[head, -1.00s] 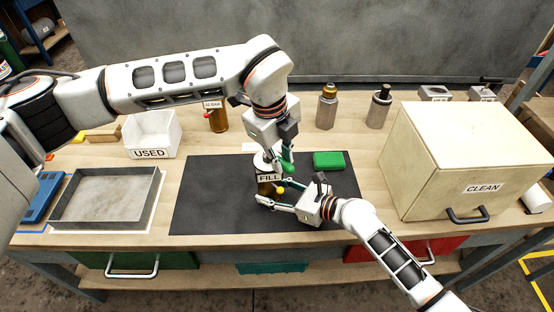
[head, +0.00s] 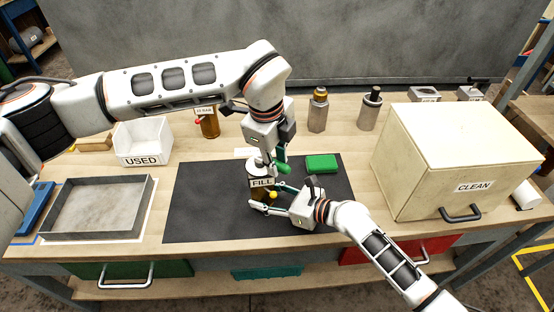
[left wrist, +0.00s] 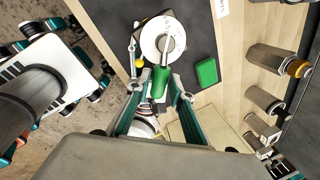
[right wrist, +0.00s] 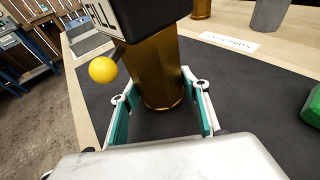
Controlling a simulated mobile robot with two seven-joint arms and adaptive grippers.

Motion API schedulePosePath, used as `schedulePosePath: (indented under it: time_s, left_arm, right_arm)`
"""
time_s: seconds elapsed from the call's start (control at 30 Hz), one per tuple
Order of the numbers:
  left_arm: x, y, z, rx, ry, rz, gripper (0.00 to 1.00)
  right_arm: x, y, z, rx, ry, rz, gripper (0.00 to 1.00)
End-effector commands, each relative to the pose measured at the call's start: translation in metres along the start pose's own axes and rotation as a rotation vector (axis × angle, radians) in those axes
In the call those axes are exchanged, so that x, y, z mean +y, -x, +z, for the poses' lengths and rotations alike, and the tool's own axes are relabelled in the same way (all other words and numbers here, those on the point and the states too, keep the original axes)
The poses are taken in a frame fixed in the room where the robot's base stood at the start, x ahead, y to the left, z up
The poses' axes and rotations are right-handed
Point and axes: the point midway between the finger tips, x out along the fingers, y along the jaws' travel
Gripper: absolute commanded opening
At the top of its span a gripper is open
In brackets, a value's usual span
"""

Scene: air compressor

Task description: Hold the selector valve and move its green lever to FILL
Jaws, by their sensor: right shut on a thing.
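The selector valve (head: 258,194) stands upright on the dark mat (head: 205,215), with a brass body, a block marked FILL and a round pale top (left wrist: 163,40). Its green lever (left wrist: 160,82) sticks out from the top; it also shows in the head view (head: 283,168). My left gripper (left wrist: 161,80) is above the valve, open, with a finger on each side of the green grip. My right gripper (right wrist: 160,88) is low at the valve, shut on its brass body. The lever is out of sight in the right wrist view.
A yellow ball (right wrist: 102,69) sticks out from the valve's side. A green block (head: 322,163) lies on the mat to the right. A CLEAN box (head: 420,165) stands right, a USED bin (head: 142,138) and grey tray (head: 95,236) left. The mat's left part is clear.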

Motion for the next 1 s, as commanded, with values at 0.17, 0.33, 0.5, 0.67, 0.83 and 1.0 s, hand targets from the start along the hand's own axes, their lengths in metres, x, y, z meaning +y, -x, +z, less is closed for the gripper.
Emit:
schedulePosePath:
  time_s: [0.17,0.33,0.5,0.67,0.83,1.0]
  left_arm:
    - [0.0,0.0,0.0,0.001,-0.001,0.0,0.33]
    - [0.0,0.001,-0.001,0.002,-0.001,0.0,0.33]
    - [-0.001,0.012,-0.001,0.001,-0.002,-0.002,0.33]
    - [-0.001,0.041,0.0,0.0,-0.002,-0.004,0.33]
    - [-0.001,0.076,0.0,0.0,-0.001,-0.004,0.33]
    - [-0.001,0.103,0.0,0.0,-0.001,-0.002,0.33]
  right_arm:
    - [0.001,0.0,-0.001,0.002,-0.001,0.002,0.28]
    - [0.001,0.0,-0.001,0.002,-0.001,0.002,0.28]
    - [0.001,0.0,-0.001,0.002,-0.001,0.002,0.28]
    - [0.001,0.0,-0.001,0.002,-0.001,0.002,0.28]
    - [0.001,0.0,-0.001,0.002,-0.001,0.002,0.28]
    - [0.001,0.0,-0.001,0.002,-0.001,0.002,0.28]
